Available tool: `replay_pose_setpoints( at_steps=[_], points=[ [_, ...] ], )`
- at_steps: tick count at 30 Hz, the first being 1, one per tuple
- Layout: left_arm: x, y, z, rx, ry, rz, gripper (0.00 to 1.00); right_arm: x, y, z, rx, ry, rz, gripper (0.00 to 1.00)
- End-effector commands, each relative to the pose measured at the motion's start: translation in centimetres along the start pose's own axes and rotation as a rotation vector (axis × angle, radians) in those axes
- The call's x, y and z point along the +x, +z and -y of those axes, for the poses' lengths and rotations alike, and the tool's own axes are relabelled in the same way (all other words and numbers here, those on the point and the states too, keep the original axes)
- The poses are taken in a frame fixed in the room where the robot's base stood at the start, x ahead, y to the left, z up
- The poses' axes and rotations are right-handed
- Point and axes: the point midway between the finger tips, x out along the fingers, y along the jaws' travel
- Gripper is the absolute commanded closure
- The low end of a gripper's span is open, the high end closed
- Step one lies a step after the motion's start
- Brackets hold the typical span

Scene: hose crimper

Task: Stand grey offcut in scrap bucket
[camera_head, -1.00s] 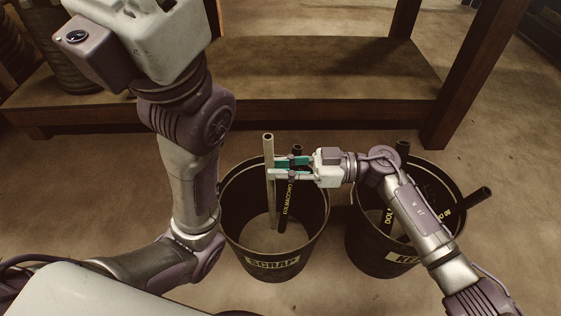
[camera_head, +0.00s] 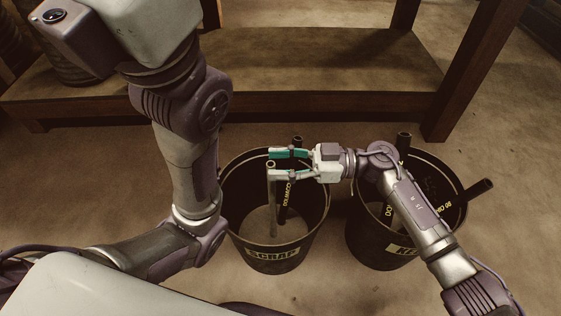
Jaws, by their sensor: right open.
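The grey offcut (camera_head: 273,208) is a pale tube standing nearly upright inside the black scrap bucket (camera_head: 273,254), toward its middle. Its open top end is level with my right gripper (camera_head: 272,164) in the picture. That gripper reaches in from the right over the bucket, with its green-padded fingers spread apart. The offcut's top shows beside the nearer finger; I cannot tell if they touch. A black hose piece (camera_head: 286,194) with yellow lettering also stands in the scrap bucket, partly hidden behind the gripper. My left arm is at the left, its gripper out of view.
A second black bucket (camera_head: 379,256), its label partly hidden by my right arm, stands right of the scrap bucket with black hose pieces (camera_head: 470,195) sticking out. A wooden bench (camera_head: 320,75) with a low shelf is behind. Bare floor lies at the front right.

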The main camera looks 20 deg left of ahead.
Motion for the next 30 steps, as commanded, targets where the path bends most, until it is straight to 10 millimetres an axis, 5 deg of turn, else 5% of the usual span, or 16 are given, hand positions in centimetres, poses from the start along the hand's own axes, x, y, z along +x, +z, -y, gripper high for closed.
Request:
replay_pose_setpoints(
  at_steps=[8,21,30],
  points=[
    [-0.1,0.2,0.1,-0.001,-0.004,0.005,0.6,-1.4,0.1,-0.1,0.001,0.002,0.002,0.53],
    [-0.1,0.1,0.0,0.0,-0.001,0.003,0.6,-10.1,0.1,-0.1,0.002,0.003,0.003,0.53],
    [-0.1,0.1,0.0,0.0,-0.001,0.003,0.6,-12.1,0.0,0.0,0.0,0.0,0.0,0.53]
  ],
)
